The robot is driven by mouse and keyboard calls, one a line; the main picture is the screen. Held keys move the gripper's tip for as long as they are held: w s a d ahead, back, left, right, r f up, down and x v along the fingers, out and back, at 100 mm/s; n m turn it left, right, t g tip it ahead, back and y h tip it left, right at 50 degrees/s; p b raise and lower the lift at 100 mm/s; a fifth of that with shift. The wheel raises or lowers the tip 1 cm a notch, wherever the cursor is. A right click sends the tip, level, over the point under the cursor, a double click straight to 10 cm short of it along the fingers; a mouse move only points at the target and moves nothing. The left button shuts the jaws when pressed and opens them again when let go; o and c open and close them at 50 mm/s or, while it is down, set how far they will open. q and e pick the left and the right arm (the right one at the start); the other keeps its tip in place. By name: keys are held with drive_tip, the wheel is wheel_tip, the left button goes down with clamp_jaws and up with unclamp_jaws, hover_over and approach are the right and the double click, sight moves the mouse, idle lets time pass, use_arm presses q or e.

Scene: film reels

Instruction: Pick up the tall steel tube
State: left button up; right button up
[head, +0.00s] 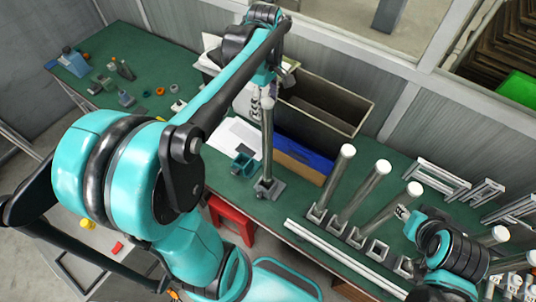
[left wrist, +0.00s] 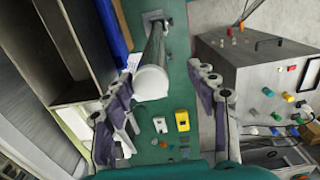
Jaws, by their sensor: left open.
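A tall steel tube (head: 267,143) stands upright in a small square base (head: 268,188) on the green bench. My left gripper (head: 259,100) is at the tube's upper end, its fingers partly hidden by the arm in the head view. In the left wrist view the tube's pale round top (left wrist: 150,82) lies between the two spread fingers of the left gripper (left wrist: 165,105), nearer the left finger. The gripper is open, and I see no clear contact. My right gripper (head: 402,212) is small and partly hidden at lower right, beside another tube; its jaws are unclear.
More steel tubes (head: 340,168) stand in square bases to the right. An open box (head: 345,125) and a blue bin (head: 300,152) lie behind the tall tube. A long pale rail (head: 345,262) lies along the front. In the wrist view a metal control box (left wrist: 255,65) stands at right.

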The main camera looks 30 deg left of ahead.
sight(267, 113)
use_arm(q)
drive_tip(key=f, duration=0.2)
drive_tip(key=w+f, duration=0.1)
drive_tip(key=f, duration=0.2)
drive_tip(key=shift+w, duration=0.15)
drive_tip(key=shift+f, duration=0.3)
clamp_jaws()
